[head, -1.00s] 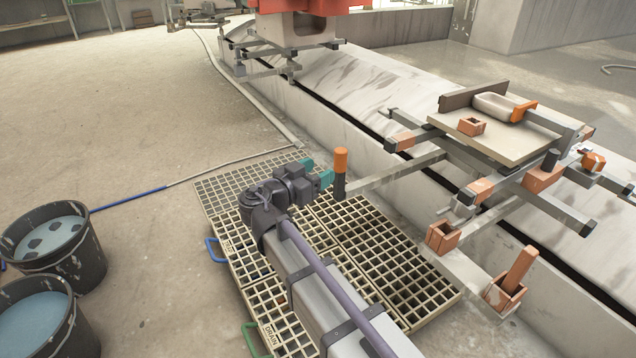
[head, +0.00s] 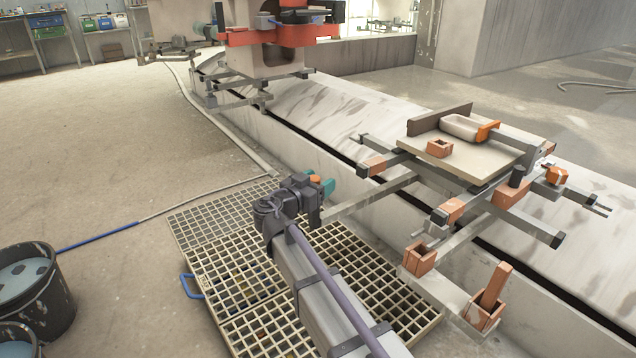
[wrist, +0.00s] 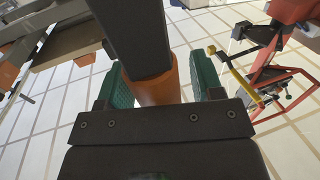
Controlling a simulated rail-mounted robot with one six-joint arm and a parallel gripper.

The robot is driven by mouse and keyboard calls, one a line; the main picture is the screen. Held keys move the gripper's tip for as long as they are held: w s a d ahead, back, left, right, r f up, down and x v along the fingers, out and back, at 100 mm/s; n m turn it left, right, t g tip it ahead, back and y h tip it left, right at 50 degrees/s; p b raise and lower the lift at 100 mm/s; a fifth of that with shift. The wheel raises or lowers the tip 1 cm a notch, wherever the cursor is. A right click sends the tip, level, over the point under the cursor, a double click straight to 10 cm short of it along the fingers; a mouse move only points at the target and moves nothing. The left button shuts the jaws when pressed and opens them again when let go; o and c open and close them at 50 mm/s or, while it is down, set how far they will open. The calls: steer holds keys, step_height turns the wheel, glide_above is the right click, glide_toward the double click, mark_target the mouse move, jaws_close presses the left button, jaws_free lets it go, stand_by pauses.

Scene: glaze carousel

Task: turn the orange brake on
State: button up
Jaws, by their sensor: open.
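The orange brake handle (head: 314,178) shows as a small patch between the teal fingers of my gripper (head: 320,182) in the head view. Its dark post goes down beside the end of a grey metal bar (head: 368,197). In the wrist view the orange handle (wrist: 157,90) stands between the two green fingers (wrist: 163,85), with the dark post (wrist: 135,35) beyond it. A finger is on each side. The fingers are open, and I cannot tell whether either one touches the handle. Most of the handle is hidden by my gripper in the head view.
A carousel frame carries a board (head: 470,160) with a small clay box on the right. Open clay boxes (head: 420,258) stand on the ledge nearby. Floor grates (head: 230,265) lie below my arm. A bucket (head: 35,300) stands at left; the left floor is mostly clear.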

steer(key=shift+c, duration=0.2)
jaws_close()
